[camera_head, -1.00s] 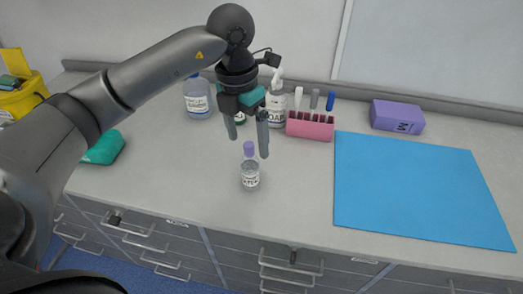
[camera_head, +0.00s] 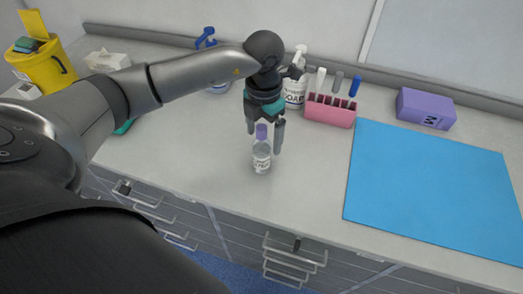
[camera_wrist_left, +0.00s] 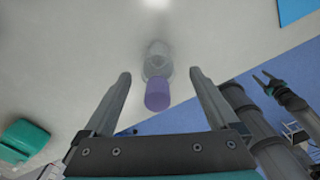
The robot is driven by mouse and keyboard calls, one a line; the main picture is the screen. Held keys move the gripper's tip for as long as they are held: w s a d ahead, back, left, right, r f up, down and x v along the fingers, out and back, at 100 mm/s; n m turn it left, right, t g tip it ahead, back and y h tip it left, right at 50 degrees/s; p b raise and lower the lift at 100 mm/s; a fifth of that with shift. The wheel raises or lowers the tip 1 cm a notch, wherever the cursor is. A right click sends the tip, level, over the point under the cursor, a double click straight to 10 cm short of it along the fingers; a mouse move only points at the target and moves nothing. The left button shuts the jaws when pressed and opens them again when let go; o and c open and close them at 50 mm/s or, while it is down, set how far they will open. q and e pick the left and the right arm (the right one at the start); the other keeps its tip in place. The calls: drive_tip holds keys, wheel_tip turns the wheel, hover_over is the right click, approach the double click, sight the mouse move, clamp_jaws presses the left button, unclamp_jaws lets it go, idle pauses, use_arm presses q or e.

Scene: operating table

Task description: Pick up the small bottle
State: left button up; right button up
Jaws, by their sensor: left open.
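The small bottle (camera_head: 262,158) is clear with a white label and a purple cap. It stands upright on the grey counter near its front edge. My left gripper (camera_head: 265,140) is open and comes down from above, with its fingers to either side of the bottle's cap in the head view. In the left wrist view, the bottle (camera_wrist_left: 157,72) shows between and slightly beyond the fingertips of the open left gripper (camera_wrist_left: 158,76), with clear gaps on both sides.
Behind the gripper stand a white soap bottle (camera_head: 295,92) and a pink rack (camera_head: 330,110) with tubes. A purple box (camera_head: 425,108) and a blue mat (camera_head: 430,190) lie to the right. A yellow bin (camera_head: 42,68) is at far left. The counter around the bottle is clear.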

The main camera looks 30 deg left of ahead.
sight(261, 148)
use_arm(q)
drive_tip(key=f, duration=0.4)
drive_tip(key=shift+s+a, duration=0.2)
drive_tip(key=shift+s, duration=0.05)
drive_tip(key=shift+w+f, duration=0.1)
drive_tip(key=shift+f, duration=0.4)
drive_tip(key=shift+r, duration=0.1)
clamp_jaws()
